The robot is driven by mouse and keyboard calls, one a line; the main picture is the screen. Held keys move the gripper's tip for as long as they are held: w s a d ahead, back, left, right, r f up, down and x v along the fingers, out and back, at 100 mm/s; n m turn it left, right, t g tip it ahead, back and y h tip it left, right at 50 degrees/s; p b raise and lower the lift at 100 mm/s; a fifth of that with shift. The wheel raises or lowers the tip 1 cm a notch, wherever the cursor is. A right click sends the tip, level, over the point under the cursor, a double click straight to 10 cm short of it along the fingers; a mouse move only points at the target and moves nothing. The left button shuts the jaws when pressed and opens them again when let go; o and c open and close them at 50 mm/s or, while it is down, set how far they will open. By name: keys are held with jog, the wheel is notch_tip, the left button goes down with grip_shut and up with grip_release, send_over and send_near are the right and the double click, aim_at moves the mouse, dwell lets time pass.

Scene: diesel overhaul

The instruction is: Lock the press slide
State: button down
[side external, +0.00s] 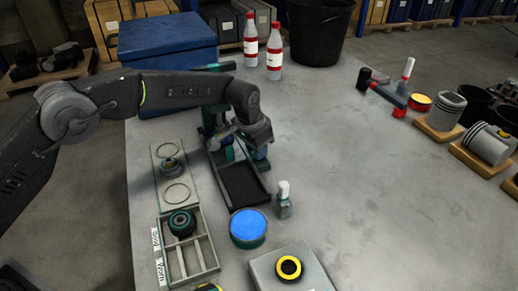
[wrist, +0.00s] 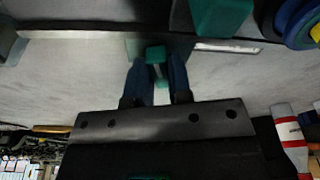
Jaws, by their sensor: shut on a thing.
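The green press (side external: 214,118) stands near the middle of the bench, partly hidden behind my arm. Its dark slide or bed (side external: 242,185) extends toward the front. My gripper (side external: 228,140) is over the press, and its fingertips are hard to make out in the side view. In the wrist view my gripper (wrist: 157,72) has its two blue fingers shut on a small green knob (wrist: 155,53) on a pale stem. A larger green block (wrist: 220,15) and a dark bar show beyond the fingers. Whether the slide is locked cannot be told.
A tray (side external: 205,250) with a dark round part lies left of the slide. A small bottle (side external: 283,200), a blue-topped tin (side external: 248,228) and a grey box with a yellow ring (side external: 292,275) stand in front. A blue case (side external: 165,45) is behind. The bench's right side has free room.

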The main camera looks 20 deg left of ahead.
jog(key=m, duration=0.3)
jog(key=shift+h, duration=0.3)
jog(key=c, duration=1)
grip_release()
jog(key=shift+c, duration=0.2)
jog(key=shift+r, duration=0.1)
jog(key=shift+w+d+v, duration=0.1)
jog(key=shift+w+v, duration=0.05)
jog(key=shift+v, duration=0.75)
jog(key=shift+w+d+v, duration=0.15)
jog(key=shift+v, duration=0.7)
jog(key=shift+w+d+v, duration=0.1)
jog(key=shift+w+v, duration=0.05)
jog(key=shift+v, duration=0.75)
jog(key=shift+r, duration=0.2)
jog(key=shift+w+d+v, duration=0.15)
jog(key=shift+v, duration=0.8)
jog(key=shift+w+d+v, duration=0.1)
jog(key=shift+w+v, duration=0.05)
jog(key=shift+v, duration=0.75)
